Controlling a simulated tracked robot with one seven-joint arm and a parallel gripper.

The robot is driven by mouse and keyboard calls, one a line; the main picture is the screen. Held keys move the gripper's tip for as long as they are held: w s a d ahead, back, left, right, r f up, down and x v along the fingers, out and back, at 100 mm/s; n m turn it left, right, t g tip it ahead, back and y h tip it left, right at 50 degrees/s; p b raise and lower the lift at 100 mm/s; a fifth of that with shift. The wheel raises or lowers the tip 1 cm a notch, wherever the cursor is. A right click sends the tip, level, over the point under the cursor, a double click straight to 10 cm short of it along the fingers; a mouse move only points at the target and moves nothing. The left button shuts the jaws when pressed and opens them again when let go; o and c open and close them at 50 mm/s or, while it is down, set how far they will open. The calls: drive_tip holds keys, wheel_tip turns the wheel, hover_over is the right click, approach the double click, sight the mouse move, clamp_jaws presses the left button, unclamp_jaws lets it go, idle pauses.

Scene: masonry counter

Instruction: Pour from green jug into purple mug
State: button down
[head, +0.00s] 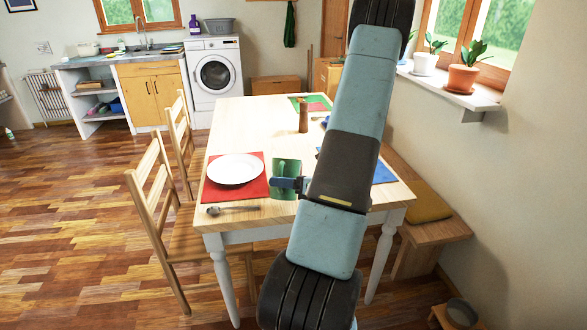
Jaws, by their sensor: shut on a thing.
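The green jug (284,168) is at the right edge of the red placemat, close to the white plate, and looks roughly upright. My gripper (287,184) is shut on it, with a dark blue finger across its side. The jug's right side and the rest of my gripper are partly hidden by my arm. I cannot tell whether the jug touches the table or what is in it. No purple mug shows clearly. A small blue-purple thing (325,122) peeks out left of my arm, beyond the jug, and I cannot tell what it is.
A white plate (236,169) lies on a red placemat (225,192), with a spoon (233,210) in front. A brown wooden mill (303,116) stands farther back. A blue placemat (383,173) shows right of my arm. The table's (232,120) back left is clear.

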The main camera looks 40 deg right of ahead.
sight(282, 167)
drive_tip(key=shift+w+d+r+m+p, duration=0.25)
drive_tip(key=shift+r+m+p, duration=0.1)
drive_tip(key=shift+r, duration=0.25)
drive_tip(key=shift+w+d+r+m+p, duration=0.1)
drive_tip(key=shift+d+r+m+p, duration=0.1)
drive_tip(key=shift+r+m+p, duration=0.3)
idle(1.1)
drive_tip(key=shift+w+d+r+m+p, duration=0.25)
drive_tip(key=shift+r+p, duration=0.25)
drive_tip(key=shift+p, duration=0.45)
drive_tip(key=shift+d+r+m+p, duration=0.1)
drive_tip(key=shift+r+m+p, duration=0.3)
drive_tip(key=shift+p, duration=0.5)
idle(3.9)
